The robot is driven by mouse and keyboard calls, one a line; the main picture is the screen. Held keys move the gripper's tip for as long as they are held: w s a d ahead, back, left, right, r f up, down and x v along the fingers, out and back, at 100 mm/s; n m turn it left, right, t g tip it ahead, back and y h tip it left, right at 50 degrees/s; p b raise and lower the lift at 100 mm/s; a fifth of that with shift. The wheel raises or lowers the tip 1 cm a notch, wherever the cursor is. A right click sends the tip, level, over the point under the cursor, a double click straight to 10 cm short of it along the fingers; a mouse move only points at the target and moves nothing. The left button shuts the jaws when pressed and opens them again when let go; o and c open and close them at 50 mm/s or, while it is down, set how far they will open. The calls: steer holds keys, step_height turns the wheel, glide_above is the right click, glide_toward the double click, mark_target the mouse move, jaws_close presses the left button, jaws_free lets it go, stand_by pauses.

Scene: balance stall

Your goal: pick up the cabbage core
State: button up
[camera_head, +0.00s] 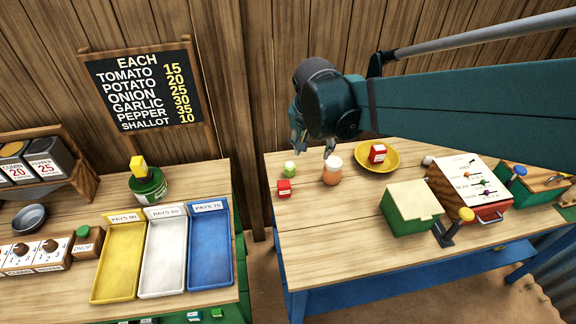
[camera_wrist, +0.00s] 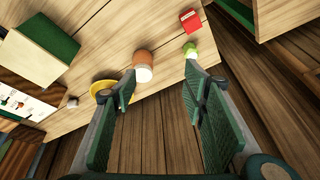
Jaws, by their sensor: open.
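A small light-green piece with a pale part (camera_head: 290,169), which looks like the cabbage core, stands on the right wooden table near its left back edge. In the wrist view the green piece (camera_wrist: 190,50) is near the tip of the right-hand finger. My gripper (camera_head: 314,149) is open and empty above the back of this table. In the wrist view my gripper (camera_wrist: 163,92) shows its fingers wide apart, with the wall planks between them. I cannot tell the exact height of the fingers above the piece.
An orange jar with a pale lid (camera_head: 332,172) stands right of the green piece. A red block (camera_head: 284,188) sits in front of it. A yellow plate (camera_head: 360,164) holds another red block (camera_head: 377,153). A green box (camera_head: 405,212) stands further right. The table's front left is clear.

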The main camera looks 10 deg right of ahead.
steer(key=w+a+f+m+g+h, duration=0.1)
steer(key=w+a+f+m, duration=0.25)
steer(key=w+f, duration=0.5)
steer(key=m+g+h, duration=0.2)
steer(key=m, duration=0.3)
glide_above(288, 165)
steer(key=a, duration=0.3)
step_height(288, 165, down, 10)
steer(key=shift+s+d+f+n, duration=0.15)
steer(key=shift+s+d+n, duration=0.1)
steer(key=shift+s, duration=0.15)
steer(key=shift+x, duration=1.25)
steer(key=shift+f, duration=0.15)
steer(key=shift+b+x, duration=0.3)
steer(key=shift+x, duration=2.2)
steer(key=shift+w+d, duration=0.1)
steer(key=shift+w, duration=0.1)
steer(key=shift+c, duration=0.5)
